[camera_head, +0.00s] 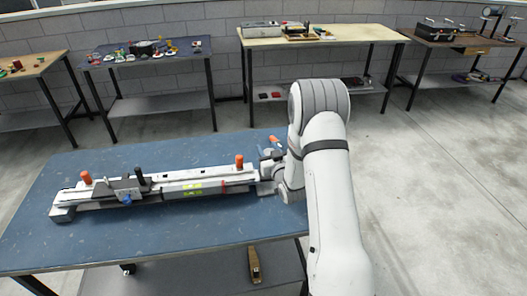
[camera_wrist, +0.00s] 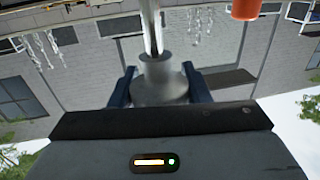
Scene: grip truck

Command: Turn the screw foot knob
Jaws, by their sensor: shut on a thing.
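The screw foot knob (camera_wrist: 160,88) is a grey, cone-topped piece on a shiny metal screw (camera_wrist: 150,30) in the wrist view. My gripper (camera_wrist: 159,72) has its two dark blue fingers on either side of the knob and is shut on it. In the head view a long white and grey rail device (camera_head: 165,188) lies on the blue table (camera_head: 120,238). My arm reaches its right end and hides most of that end, so the knob does not show there.
Two orange handles, the left (camera_head: 86,177) and the right (camera_head: 239,161), stand up from the device. A dark clamp block (camera_head: 125,190) sits on its left part. Workbenches with tools line the back wall. Bare table lies in front of the device, and open floor lies to the right.

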